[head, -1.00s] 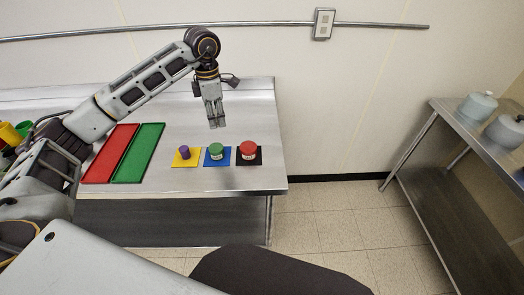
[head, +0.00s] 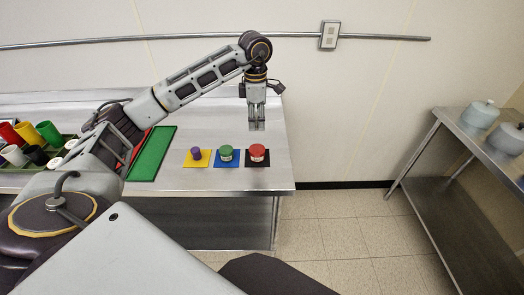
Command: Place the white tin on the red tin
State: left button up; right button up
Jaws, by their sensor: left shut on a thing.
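The red tin (head: 257,152) stands upright on a black square mat on the steel table, near its right end. It has a red top and a pale label. My left gripper (head: 257,125) points straight down just above the red tin in the picture, with a gap between. Its fingers are shut on a small pale thing, which I take for the white tin; the fingers hide most of it. My right gripper is not in view.
A green tin (head: 226,153) on a blue mat and a purple piece (head: 196,153) on a yellow mat stand left of the red tin. A green tray (head: 152,155) lies farther left. A crate with several cups and pale round things (head: 55,162) is at far left.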

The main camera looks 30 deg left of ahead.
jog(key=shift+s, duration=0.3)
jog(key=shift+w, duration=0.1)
